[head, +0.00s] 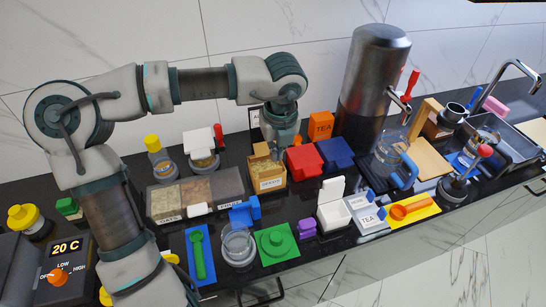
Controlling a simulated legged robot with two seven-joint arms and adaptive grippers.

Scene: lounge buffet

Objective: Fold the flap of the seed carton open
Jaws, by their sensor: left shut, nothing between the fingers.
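The seed carton (271,182) is a small brown box with a white label on its front, standing near the middle of the counter. Its top shows a grainy seed-coloured patch, and a brown flap piece (261,149) sticks up at its back left. My left arm reaches over from the left and bends down behind the carton. My left gripper (287,146) is shut and empty, just behind and right of the carton's top, close to the flap. Its fingertips are partly hidden, so I cannot tell whether they touch the flap. My right gripper is out of view.
A red box (304,160) and a blue box (337,153) stand close right of the carton. An orange tea box (321,126) is behind them. A bin (197,193) with several compartments is at left. A glass jar (238,244) and green lid (276,243) are in front.

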